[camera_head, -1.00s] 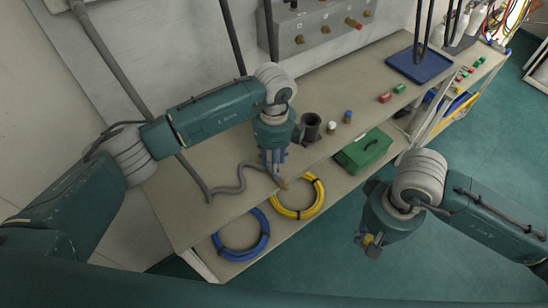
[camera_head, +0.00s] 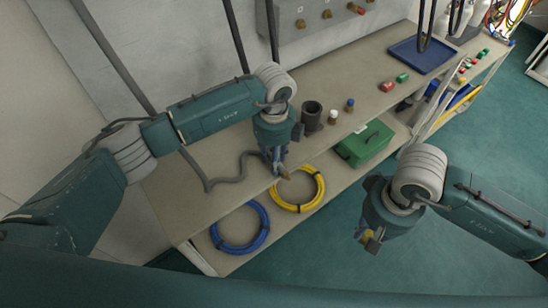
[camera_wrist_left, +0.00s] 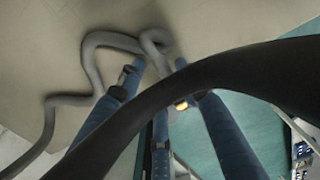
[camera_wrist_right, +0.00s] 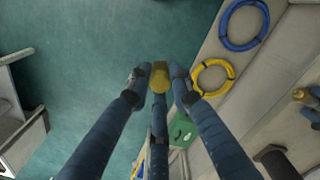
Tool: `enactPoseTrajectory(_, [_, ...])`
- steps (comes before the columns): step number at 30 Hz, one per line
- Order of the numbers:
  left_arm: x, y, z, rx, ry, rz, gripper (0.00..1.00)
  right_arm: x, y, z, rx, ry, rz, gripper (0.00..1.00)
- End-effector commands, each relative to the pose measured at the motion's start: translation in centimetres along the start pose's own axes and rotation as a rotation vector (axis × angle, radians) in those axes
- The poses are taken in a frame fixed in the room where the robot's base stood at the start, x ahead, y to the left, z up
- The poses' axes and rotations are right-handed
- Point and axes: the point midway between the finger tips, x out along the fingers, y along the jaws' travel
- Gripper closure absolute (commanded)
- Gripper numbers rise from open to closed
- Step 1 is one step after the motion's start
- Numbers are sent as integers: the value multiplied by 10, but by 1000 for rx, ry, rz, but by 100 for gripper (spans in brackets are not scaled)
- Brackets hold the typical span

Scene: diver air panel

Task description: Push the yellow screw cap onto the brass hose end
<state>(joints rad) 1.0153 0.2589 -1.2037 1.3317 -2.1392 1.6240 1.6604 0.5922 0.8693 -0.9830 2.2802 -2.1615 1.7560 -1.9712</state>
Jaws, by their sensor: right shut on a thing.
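The yellow screw cap (camera_wrist_right: 160,80) is between the fingertips of my right gripper (camera_wrist_right: 159,75), which is shut on it. In the head view this gripper (camera_head: 371,238) hangs over the green floor with the cap, clear of the bench. The brass hose end (camera_head: 283,172) is at the bench's front edge, by the fingertips of my left gripper (camera_head: 275,163). It also shows as a small bright tip in the left wrist view (camera_wrist_left: 181,104). The grey hose (camera_wrist_left: 92,62) runs to the left fingers; a dark cable crosses that view, and their grip on it is unclear.
The bench (camera_head: 222,165) carries a dark cup (camera_head: 311,115), small capped cylinders (camera_head: 349,105), red and green blocks (camera_head: 387,86) and a blue tray (camera_head: 420,55). Yellow (camera_head: 298,205) and blue (camera_head: 240,247) hose coils and a green box (camera_head: 365,145) are on the lower shelf. Floor at right is open.

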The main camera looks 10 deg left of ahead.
Motion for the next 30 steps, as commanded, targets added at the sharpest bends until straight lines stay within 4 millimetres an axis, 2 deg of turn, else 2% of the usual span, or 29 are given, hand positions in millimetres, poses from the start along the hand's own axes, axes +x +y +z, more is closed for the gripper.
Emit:
enactPoseTrajectory(24, [0,0,0,0,0,0,66,2,0,0,0,0,0,100])
enactPoseTrajectory(27, [0,1,0,0,0,0,86,2,0,0,0,0,0,100])
enactPoseTrajectory(28, [0,1,0,0,0,0,89,2,0,0,0,0,0,100])
enactPoseTrajectory(30, [0,0,0,0,0,0,89,2,0,0,0,0,0,100])
